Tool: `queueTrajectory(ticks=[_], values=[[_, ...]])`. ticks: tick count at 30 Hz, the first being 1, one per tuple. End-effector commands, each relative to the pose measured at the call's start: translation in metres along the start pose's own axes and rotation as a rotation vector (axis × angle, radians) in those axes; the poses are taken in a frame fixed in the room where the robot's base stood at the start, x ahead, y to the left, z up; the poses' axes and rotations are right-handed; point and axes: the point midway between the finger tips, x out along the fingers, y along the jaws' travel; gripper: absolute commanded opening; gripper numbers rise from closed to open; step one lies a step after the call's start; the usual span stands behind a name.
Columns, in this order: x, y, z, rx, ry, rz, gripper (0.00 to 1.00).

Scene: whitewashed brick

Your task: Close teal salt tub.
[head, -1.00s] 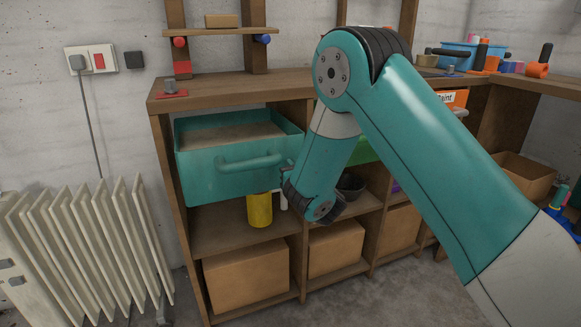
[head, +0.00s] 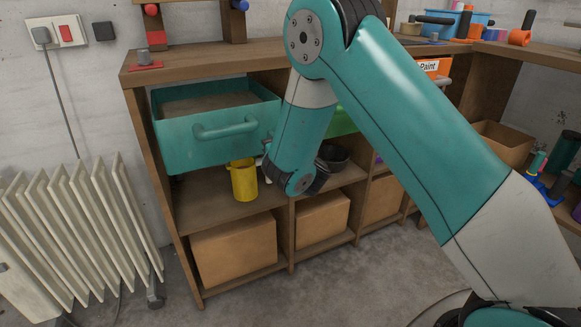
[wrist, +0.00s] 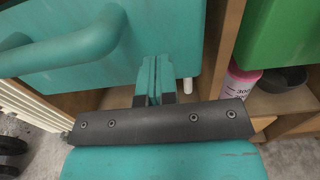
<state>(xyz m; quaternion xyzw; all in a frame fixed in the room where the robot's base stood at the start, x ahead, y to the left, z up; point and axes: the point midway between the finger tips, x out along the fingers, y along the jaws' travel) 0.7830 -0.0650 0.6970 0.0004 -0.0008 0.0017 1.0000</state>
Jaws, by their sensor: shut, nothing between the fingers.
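The teal salt tub (head: 180,146) is a drawer-like bin in the upper left bay of the wooden shelf. It sticks out past the shelf front, its top open and showing a grey-brown fill. A teal bar handle (head: 225,130) is on its front. In the wrist view the tub's front (wrist: 185,30) fills the top, with the handle (wrist: 70,45) at left. My gripper (wrist: 153,75) is shut and empty, its fingertips over the tub's front, right of the handle. I cannot tell whether they touch it. In the head view my wrist mostly hides the gripper.
A yellow mug (head: 244,182) and a dark bowl (head: 334,157) stand on the shelf below. A green bin (wrist: 283,35) is right of the tub. Cardboard boxes (head: 235,252) fill the bottom row. A white radiator (head: 75,235) stands at left. The floor in front is clear.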

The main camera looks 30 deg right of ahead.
Motion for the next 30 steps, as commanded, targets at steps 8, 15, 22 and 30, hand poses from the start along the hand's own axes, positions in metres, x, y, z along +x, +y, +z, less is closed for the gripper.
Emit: queueTrajectory(ticks=[8,15,22,30], values=[[-0.047,0.003,-0.009,-0.001,-0.001,0.005,0.00],[-0.083,0.003,-0.005,0.000,-0.001,0.005,0.00],[-0.099,0.002,-0.001,-0.001,-0.001,0.003,0.00],[-0.103,-0.015,0.005,0.212,0.023,-0.094,0.00]])
